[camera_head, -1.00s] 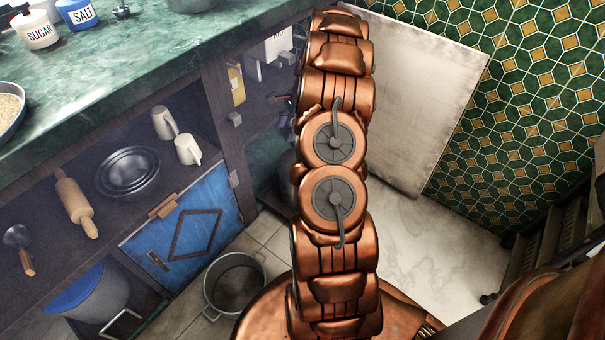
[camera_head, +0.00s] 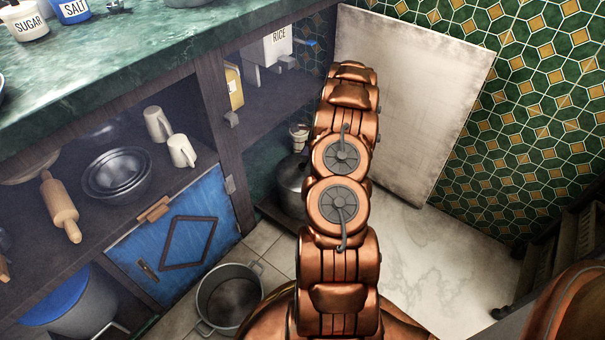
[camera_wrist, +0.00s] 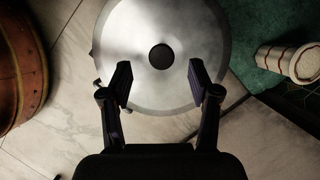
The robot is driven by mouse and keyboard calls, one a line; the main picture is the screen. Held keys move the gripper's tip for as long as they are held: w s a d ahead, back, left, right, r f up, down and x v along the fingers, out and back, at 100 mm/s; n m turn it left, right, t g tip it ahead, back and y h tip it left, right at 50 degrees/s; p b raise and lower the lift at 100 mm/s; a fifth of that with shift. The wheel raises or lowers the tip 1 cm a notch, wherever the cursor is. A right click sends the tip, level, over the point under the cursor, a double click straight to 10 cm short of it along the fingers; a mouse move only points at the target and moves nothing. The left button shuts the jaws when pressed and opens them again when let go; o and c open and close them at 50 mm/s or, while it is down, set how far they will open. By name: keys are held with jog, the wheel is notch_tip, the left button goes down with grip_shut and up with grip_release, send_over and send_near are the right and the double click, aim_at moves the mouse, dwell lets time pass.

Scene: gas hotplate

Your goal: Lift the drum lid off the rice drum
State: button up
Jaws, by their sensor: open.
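A round metal lid (camera_wrist: 160,25) with a small dark knob (camera_wrist: 161,57) fills the top middle of the wrist view. It appears to top the grey metal drum (camera_head: 291,185), partly hidden behind my arm in the head view. I cannot read a label on this drum. My gripper (camera_wrist: 158,78) is open and empty over the lid. Its fingertips are spread wide, on the near side of the knob, with the knob roughly centred between them. The height of the fingers above the lid is unclear. In the head view my arm hides the gripper.
A striped can (camera_wrist: 302,64) lies in view right of the lid; a can (camera_head: 299,134) also shows behind the drum. A white box marked RICE (camera_head: 277,46) is under the counter. An open pot (camera_head: 230,298) stands on the floor. A pale panel (camera_head: 410,95) leans behind my arm.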

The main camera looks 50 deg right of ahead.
aim_at(303, 165)
jog(key=b+x, duration=0.1)
jog(key=x, duration=0.2)
jog(key=shift+w+f, duration=0.1)
jog(key=shift+f, duration=0.3)
jog(key=shift+r, duration=0.1)
grip_shut()
